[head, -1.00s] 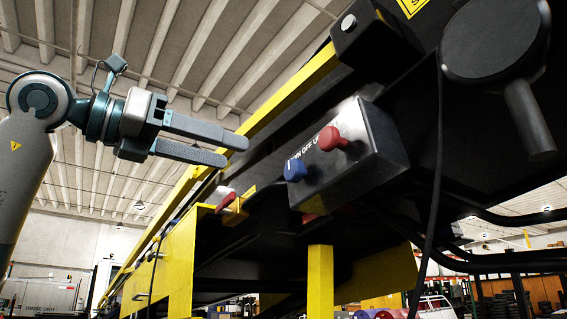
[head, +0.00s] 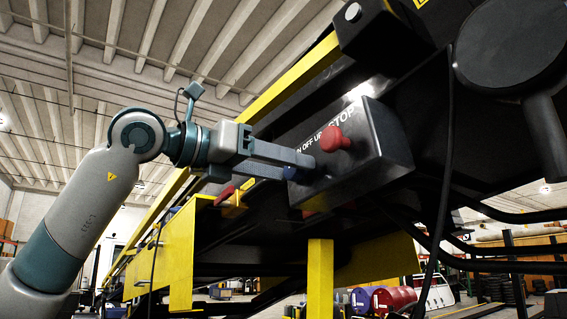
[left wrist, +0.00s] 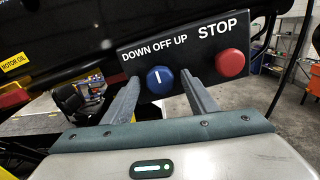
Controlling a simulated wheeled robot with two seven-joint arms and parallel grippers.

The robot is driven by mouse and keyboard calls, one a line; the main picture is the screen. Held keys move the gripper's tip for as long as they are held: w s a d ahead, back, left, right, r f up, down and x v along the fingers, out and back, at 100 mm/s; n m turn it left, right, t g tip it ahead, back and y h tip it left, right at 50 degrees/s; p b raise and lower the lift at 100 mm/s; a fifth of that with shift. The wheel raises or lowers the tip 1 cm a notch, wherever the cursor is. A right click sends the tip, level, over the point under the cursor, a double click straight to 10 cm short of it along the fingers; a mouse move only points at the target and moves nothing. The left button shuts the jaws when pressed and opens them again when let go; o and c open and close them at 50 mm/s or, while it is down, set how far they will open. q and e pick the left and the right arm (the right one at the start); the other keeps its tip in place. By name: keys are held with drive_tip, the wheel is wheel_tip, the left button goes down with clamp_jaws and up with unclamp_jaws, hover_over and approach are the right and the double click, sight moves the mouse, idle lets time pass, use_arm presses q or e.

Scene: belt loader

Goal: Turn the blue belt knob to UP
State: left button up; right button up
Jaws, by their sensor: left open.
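The blue belt knob (left wrist: 160,79) sits on a dark control box (left wrist: 135,57) under the words DOWN OFF UP. Its white mark is about upright, below OFF. In the head view the knob (head: 291,173) is partly hidden by my left gripper (head: 300,168). In the left wrist view my left gripper (left wrist: 158,88) is open, with one finger on each side of the knob; I cannot tell whether they touch it. The red STOP button (left wrist: 230,63) is right of the knob, close to the right finger. My right gripper is not in view.
A yellow rail (head: 290,90) runs above the box and a yellow post (head: 320,275) stands below it. A red lever (head: 225,195) is left of the box. A black cable (head: 443,180) hangs at the right. Drums (head: 385,298) stand on the floor behind.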

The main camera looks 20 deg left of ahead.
use_arm(q)
drive_tip(key=c, duration=1.1)
drive_tip(key=shift+o, duration=0.2)
drive_tip(key=shift+m, duration=0.4)
drive_tip(key=m, duration=0.8)
